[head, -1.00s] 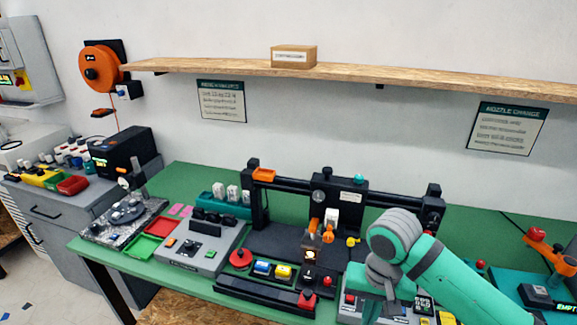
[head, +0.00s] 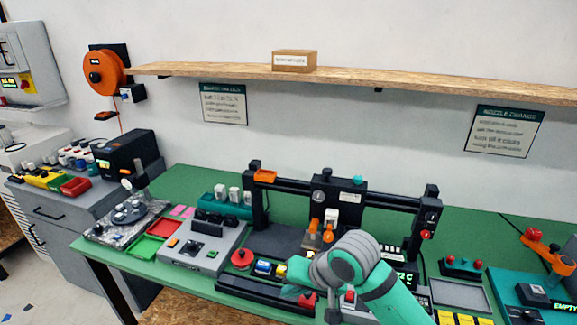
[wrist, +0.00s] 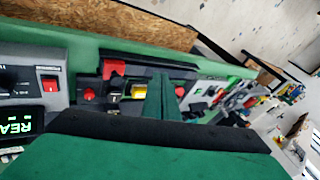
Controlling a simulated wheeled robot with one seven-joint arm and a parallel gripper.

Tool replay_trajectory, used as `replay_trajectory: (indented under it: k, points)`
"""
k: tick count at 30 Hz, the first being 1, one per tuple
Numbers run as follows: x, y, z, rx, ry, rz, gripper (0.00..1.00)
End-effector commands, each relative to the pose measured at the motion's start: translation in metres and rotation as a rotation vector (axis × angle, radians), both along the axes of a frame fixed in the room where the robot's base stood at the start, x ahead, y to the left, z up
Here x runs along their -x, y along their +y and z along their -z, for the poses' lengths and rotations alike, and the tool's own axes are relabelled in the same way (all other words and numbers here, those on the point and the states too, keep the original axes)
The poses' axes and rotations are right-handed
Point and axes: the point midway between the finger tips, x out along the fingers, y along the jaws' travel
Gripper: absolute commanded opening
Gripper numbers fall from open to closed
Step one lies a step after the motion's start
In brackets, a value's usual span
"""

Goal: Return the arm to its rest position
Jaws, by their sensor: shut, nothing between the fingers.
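My teal arm (head: 388,297) with its grey wrist joint (head: 346,258) reaches in from the lower right in the head view. My gripper (head: 299,277) is the teal end left of that joint, over the front of the printer, and the joint partly hides it. In the wrist view my gripper (wrist: 161,80) shows as a narrow green wedge with the fingers together and nothing held. The black gantry printer (head: 335,198) stands on the green bench (head: 183,182) behind the arm.
A grey control box (head: 196,250) and red and green trays (head: 160,228) are left of the printer. A grey tray (head: 460,294) and a red-levered stand (head: 545,250) are at right. A wooden shelf (head: 420,88) with a cardboard box (head: 294,61) runs above the bench.

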Motion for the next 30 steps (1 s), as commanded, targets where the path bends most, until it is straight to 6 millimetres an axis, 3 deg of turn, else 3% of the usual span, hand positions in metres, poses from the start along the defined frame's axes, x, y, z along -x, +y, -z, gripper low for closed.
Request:
replay_trajectory:
  k: [1, 6, 15, 22, 30]
  points:
    - [-0.006, 0.021, -0.003, -0.060, -0.042, -0.016, 0.00]
    - [-0.024, 0.075, -0.022, -0.237, -0.196, -0.036, 0.00]
    - [-0.041, 0.139, -0.054, -0.507, -0.433, 0.007, 0.00]
    - [-0.044, 0.159, -0.063, -0.658, -0.581, 0.108, 0.00]
    - [-0.035, 0.158, -0.046, -0.745, -0.712, 0.278, 0.00]
